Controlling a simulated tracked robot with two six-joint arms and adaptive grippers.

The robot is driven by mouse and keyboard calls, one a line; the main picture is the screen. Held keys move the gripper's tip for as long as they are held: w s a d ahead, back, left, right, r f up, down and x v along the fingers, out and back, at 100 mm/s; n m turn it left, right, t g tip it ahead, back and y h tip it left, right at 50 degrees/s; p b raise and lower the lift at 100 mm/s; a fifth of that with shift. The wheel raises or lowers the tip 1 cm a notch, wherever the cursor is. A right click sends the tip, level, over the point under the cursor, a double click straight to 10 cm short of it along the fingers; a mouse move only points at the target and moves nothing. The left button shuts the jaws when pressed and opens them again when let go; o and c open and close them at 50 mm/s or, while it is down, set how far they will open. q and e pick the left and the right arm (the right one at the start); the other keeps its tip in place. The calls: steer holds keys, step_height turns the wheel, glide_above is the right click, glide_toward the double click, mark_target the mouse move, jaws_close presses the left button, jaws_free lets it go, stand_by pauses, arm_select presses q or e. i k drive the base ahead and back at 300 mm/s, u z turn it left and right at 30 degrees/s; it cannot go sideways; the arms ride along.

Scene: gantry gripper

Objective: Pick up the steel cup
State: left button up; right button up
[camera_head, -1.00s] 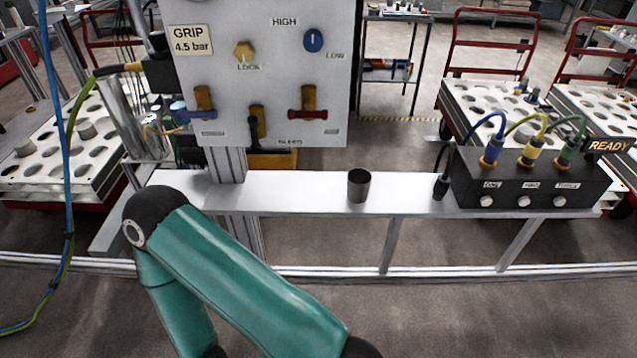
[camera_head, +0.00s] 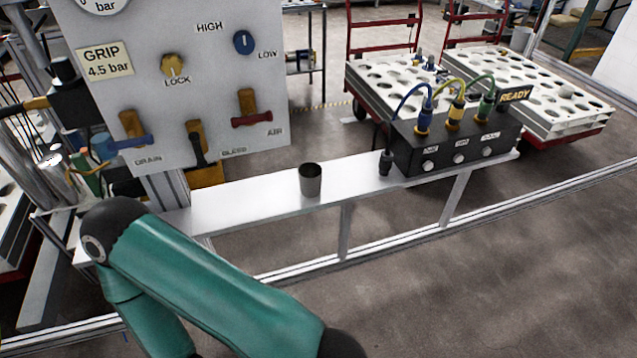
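The steel cup (camera_head: 310,181) is a small dark grey metal cup. It stands upright, open end up, on a narrow white shelf (camera_head: 245,203) near the middle of the view. My teal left arm crosses the lower left of the view, in front of the shelf's left part. Its gripper is outside the frame. My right arm and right gripper are not in view. Nothing touches the cup.
A control panel (camera_head: 225,120) with valves and levers stands behind the shelf's left part. A black connector box (camera_head: 460,150) with coloured cables sits at the shelf's right end, with a black plug (camera_head: 386,163) beside it. The shelf around the cup is clear.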

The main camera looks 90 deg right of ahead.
mark_target(309, 174)
steer(key=u, duration=0.7)
steer(key=i, duration=0.15)
steer(key=z, duration=2.1)
steer(key=k, duration=0.5)
steer(key=z, duration=0.45)
steer(key=i, duration=0.5)
